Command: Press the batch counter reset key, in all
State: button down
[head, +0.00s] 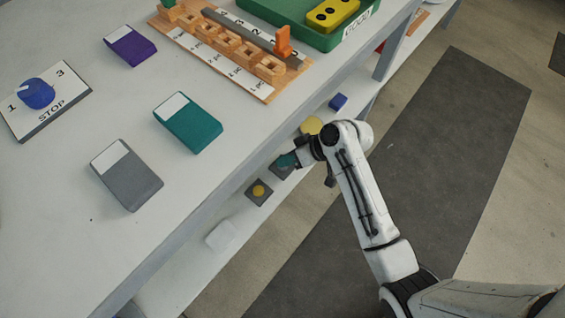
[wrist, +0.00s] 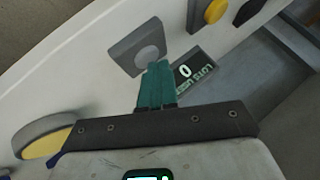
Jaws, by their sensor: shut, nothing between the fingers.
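In the wrist view a grey round key (wrist: 147,54) sits on a grey square base (wrist: 125,47) on the white front panel. A dark counter plate (wrist: 194,73) with a white 0 and small lettering I cannot read is beside it. My gripper (wrist: 158,66) has its teal fingers shut and empty, with the tips overlapping the lower edge of the grey key. I cannot tell whether they touch it. In the head view my gripper (head: 287,160) is at the bench front, partly covering a grey base (head: 279,169); the key on it is hidden.
A yellow key on a dark base (head: 259,191) and a white block (head: 221,236) lie on one side, a large yellow button (head: 311,125) and a blue block (head: 338,102) on the other. The bench top holds a wooden rack (head: 215,50) and a green tray (head: 300,35).

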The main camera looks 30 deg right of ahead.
jog(key=shift+r, duration=0.1)
jog(key=shift+r+p, duration=0.75)
jog(key=shift+p, duration=0.25)
jog(key=shift+r, duration=0.1)
notch_tip(320, 180, up, 5)
jog(key=p, duration=0.5)
dwell(0.5)
